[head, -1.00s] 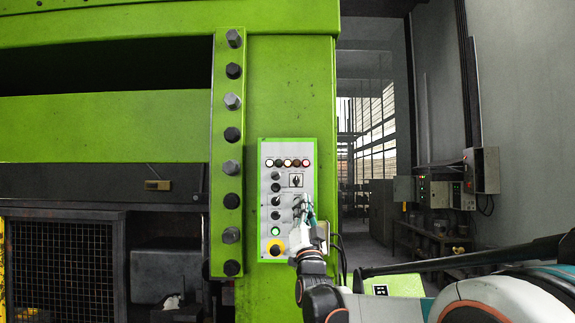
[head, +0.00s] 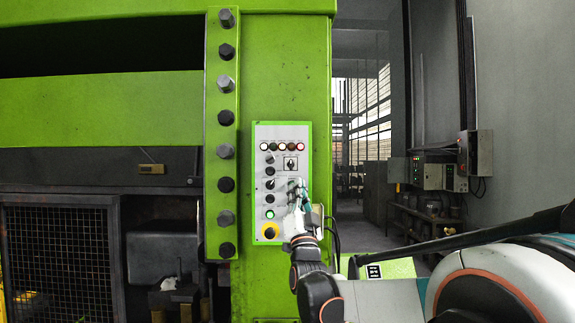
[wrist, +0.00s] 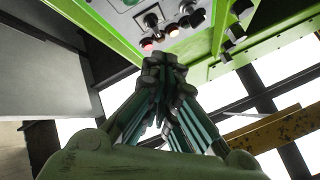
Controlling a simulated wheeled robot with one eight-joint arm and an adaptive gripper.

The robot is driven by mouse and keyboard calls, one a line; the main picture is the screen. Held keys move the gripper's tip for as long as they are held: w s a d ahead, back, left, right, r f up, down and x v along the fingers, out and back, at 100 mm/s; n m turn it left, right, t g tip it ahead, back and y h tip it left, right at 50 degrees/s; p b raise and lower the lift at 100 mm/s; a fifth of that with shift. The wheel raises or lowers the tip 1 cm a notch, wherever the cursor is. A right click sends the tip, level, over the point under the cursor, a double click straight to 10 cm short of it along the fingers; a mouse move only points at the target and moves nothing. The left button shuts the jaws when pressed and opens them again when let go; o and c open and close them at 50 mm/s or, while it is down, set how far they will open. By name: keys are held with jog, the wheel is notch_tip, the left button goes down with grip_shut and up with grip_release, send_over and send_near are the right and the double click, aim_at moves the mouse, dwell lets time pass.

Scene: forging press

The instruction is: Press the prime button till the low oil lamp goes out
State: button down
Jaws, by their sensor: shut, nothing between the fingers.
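The control panel (head: 261,200) is a pale plate on the green press column in the head view. A row of small round lamps (head: 283,147) runs along its top. Their labels are too small to read, and I cannot tell which is the low oil lamp. My gripper (head: 297,187) is shut and empty at the right half of the panel, below the rotary switch (head: 291,163). It hides part of the panel, and I cannot pick out the prime button or tell contact. In the wrist view the shut fingertips (wrist: 165,64) are below a lit reddish lamp (wrist: 147,45).
Large bolts (head: 225,151) stand out to the left. An open aisle lies to the right.

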jog(key=shift+s+p, duration=0.3)
jog(key=shift+s, duration=0.65)
jog(key=shift+r, duration=0.1)
jog(key=w+p, duration=0.1)
jog(key=w, duration=0.7)
jog(key=shift+w, duration=0.35)
jog(key=shift+w, duration=0.15)
dwell(0.6)
jog(key=shift+w, duration=0.3)
